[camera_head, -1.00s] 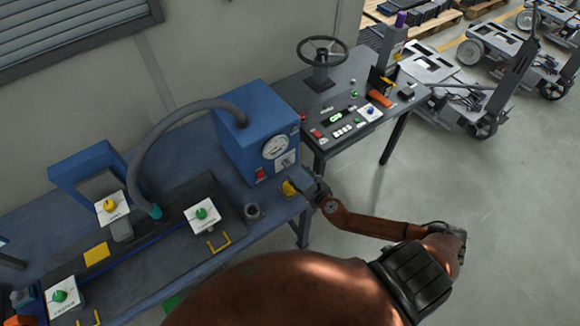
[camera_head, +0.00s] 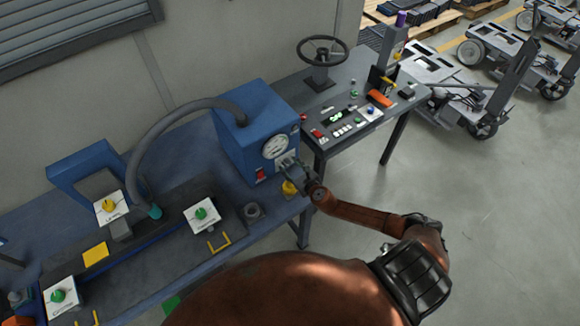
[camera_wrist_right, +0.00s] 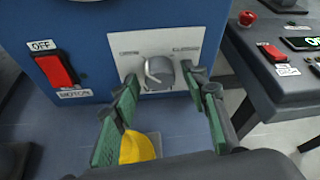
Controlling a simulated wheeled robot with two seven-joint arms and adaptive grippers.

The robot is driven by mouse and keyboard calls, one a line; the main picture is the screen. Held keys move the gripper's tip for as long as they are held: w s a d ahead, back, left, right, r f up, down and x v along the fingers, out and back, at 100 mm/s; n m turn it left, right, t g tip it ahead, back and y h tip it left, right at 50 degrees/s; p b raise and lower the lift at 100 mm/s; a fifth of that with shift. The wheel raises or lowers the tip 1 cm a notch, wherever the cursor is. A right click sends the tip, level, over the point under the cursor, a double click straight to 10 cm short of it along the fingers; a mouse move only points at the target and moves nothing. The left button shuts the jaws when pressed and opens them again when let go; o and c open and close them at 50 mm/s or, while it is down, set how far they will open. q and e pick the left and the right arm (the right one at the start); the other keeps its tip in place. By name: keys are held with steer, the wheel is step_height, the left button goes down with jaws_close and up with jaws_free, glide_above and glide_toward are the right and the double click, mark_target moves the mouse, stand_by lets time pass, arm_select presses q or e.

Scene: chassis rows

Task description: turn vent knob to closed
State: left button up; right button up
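The vent knob (camera_wrist_right: 157,72) is a round grey knob with a white pointer line on its left side, on a light plate at the front of the blue box (camera_head: 252,125). The plate has blurred labels at its upper left and upper right. In the head view my right gripper (camera_head: 290,168) is in front of the box and mostly hides the knob. In the right wrist view my right gripper (camera_wrist_right: 166,86) is open, its green-padded fingers to either side of and just below the knob. I cannot tell whether they touch it. My left gripper is not in view.
A red switch (camera_wrist_right: 55,70) labelled OFF and MOTOR is left of the knob. A yellow object (camera_wrist_right: 137,148) is below, between the fingers. A gauge (camera_head: 276,146) is above the knob. A control desk (camera_head: 345,125) with a handwheel (camera_head: 322,52) stands to the right.

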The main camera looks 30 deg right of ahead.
steer(key=c, duration=1)
steer(key=m+y+b, duration=0.1)
steer(key=b, duration=0.1)
steer(key=shift+d+f+b, duration=0.15)
steer(key=shift+b, duration=0.15)
steer(key=m+y+b, duration=0.1)
steer(key=b, duration=0.1)
steer(key=m+y+b, duration=0.1)
steer(key=m+b, duration=0.1)
steer(key=b, duration=0.1)
steer(key=m+y+b, duration=0.1)
steer(key=m+b, duration=0.1)
steer(key=shift+d+f+y+b, duration=0.2)
steer(key=shift+d+y+b, duration=0.05)
steer(key=shift+y+b, duration=0.1)
steer(key=m+b, duration=0.1)
steer(key=m+y+b, duration=0.1)
steer(key=m+b, duration=0.1)
steer(key=shift+d+m+t+y, duration=0.1)
steer(key=shift+m+t+y, duration=0.2)
steer(key=shift+t, duration=0.1)
steer(key=shift+d+m+t+y+b, duration=0.1)
steer(key=shift+m+t+y+b, duration=0.45)
steer(key=shift+m+b, duration=0.8)
steer(key=shift+m, duration=0.45)
